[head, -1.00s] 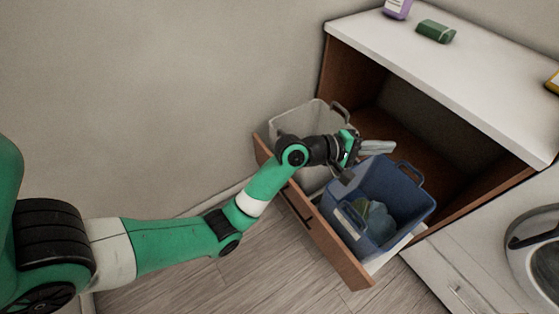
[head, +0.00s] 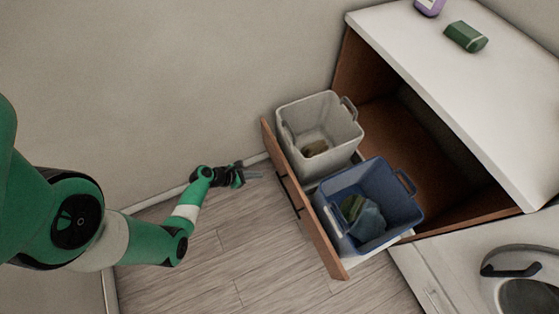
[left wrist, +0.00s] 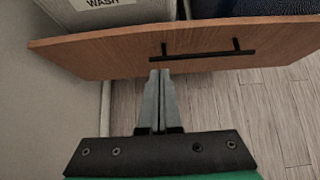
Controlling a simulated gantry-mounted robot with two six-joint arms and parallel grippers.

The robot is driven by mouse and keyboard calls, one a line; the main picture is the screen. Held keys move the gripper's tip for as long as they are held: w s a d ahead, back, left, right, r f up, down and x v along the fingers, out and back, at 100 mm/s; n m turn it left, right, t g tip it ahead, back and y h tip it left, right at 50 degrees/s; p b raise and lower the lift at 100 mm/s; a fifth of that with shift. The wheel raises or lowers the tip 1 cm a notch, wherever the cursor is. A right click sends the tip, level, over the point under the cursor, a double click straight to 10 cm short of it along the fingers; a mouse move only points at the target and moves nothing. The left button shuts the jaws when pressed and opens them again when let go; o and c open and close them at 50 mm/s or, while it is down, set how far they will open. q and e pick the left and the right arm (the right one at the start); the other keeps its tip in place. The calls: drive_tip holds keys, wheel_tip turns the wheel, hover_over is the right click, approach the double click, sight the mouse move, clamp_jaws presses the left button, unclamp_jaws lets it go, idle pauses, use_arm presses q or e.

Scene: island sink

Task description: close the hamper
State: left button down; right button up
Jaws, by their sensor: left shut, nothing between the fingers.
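The hamper is a pull-out drawer with a brown wooden front (head: 303,200), and it stands open out of the cabinet. It carries a white bin (head: 345,125) and a blue bin (head: 390,205), each with cloth-like items inside. My left gripper (head: 260,174) is outside the drawer, in front of the wooden front's far end. My right gripper is not in view.
The cabinet has a white top (head: 440,70) with a green item (head: 466,37) and a purple bottle (head: 429,5) on it. A wall borders the far side. The wooden floor (head: 240,255) before the drawer is clear.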

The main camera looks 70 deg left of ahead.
sight(286, 170)
use_arm(q)
drive_tip(key=w+f+b, duration=0.1)
drive_tip(key=w, duration=0.2)
drive_tip(key=w+f+b, duration=0.2)
drive_tip(key=w, duration=0.1)
drive_tip(key=w+f+b, duration=0.2)
drive_tip(key=w, duration=0.2)
drive_tip(key=shift+a+f, duration=0.1)
drive_tip(key=shift+a, duration=0.15)
